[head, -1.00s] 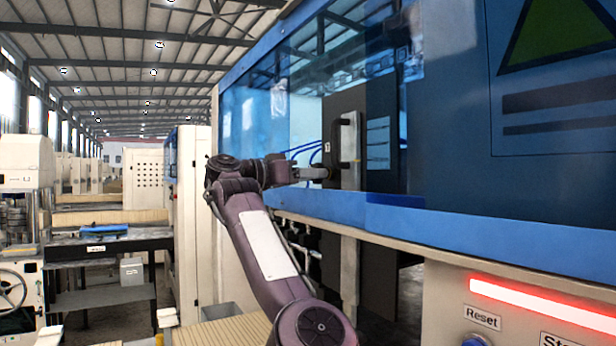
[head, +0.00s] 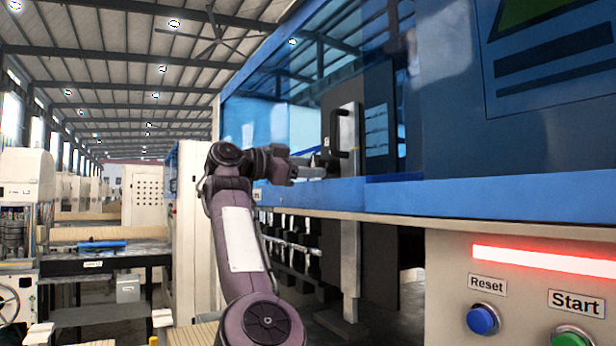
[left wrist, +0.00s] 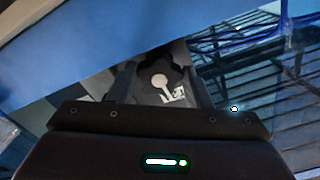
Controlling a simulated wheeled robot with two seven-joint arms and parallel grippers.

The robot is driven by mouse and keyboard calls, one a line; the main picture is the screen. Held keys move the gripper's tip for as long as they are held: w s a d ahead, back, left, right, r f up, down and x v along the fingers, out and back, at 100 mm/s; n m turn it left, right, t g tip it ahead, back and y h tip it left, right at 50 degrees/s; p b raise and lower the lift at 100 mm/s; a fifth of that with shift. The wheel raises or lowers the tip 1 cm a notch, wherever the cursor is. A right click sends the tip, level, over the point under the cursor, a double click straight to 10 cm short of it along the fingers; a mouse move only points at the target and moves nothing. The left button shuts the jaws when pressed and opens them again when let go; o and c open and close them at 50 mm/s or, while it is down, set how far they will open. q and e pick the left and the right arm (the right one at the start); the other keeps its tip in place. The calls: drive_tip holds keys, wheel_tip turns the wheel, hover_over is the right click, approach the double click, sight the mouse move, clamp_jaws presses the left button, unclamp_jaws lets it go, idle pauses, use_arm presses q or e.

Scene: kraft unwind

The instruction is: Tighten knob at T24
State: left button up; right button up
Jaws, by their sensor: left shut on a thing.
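In the left wrist view, a dark lobed knob (left wrist: 160,84) with a pale round-and-bar mark sits between the fingers of my left gripper (left wrist: 156,92). A small white label beside the mark is too small to read. The gripper is shut on the knob. In the head view, my left gripper (head: 312,168) reaches from the left to the front of the blue machine, by the lower end of a black handle (head: 336,135). The knob cannot be made out there. My right gripper is not in view.
The blue-windowed machine (head: 450,205) fills the right side. A control panel below has a red light bar (head: 540,262), a blue Reset button (head: 482,320) and a green Start button (head: 572,338). A dark workbench (head: 105,255) stands at the left.

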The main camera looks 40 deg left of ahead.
use_arm(q)
drive_tip(key=shift+f+m, duration=0.1)
drive_tip(key=shift+m, duration=0.5)
drive_tip(key=o, duration=0.8)
drive_tip(key=shift+o, duration=1)
drive_tip(key=shift+a, duration=0.1)
